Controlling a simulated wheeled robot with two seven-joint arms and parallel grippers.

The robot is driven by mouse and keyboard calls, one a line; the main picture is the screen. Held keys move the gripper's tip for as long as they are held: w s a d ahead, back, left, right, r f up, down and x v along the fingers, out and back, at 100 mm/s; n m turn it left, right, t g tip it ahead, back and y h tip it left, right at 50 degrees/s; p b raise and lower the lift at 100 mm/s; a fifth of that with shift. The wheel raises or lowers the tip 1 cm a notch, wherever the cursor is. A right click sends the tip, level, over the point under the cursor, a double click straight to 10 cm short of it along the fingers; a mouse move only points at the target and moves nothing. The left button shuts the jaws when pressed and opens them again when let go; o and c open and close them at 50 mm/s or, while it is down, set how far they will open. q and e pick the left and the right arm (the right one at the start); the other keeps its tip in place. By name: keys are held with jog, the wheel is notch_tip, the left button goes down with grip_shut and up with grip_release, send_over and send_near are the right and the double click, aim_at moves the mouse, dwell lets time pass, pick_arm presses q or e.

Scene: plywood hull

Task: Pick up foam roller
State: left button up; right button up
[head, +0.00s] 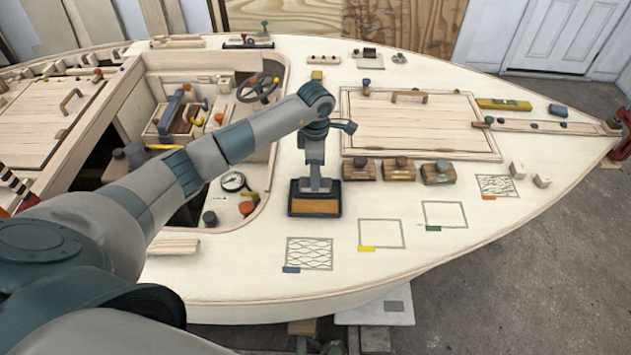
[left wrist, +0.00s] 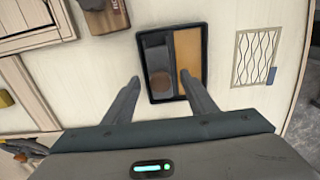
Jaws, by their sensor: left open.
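A shallow black-rimmed tray (head: 292,209) lies on the deck below my left gripper (head: 315,184). In the left wrist view the tray (left wrist: 205,50) holds a tan pad (left wrist: 188,50) on one side. Its other side is dark grey, with a grey piece (left wrist: 156,55) and a round brown shape (left wrist: 161,82). These may be the foam roller, but I cannot tell for sure. In the head view the gripper hides part of the tray.
Three small wooden blocks (head: 399,169) stand beside the hatch (head: 415,120). Marked squares (head: 381,233) with coloured tabs run along the deck edge. An open cockpit with a steering wheel (head: 257,88) lies left.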

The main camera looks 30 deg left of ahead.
pick_arm(q)
jog(key=shift+f, duration=0.55)
grip_shut()
jog(key=shift+r, duration=0.1)
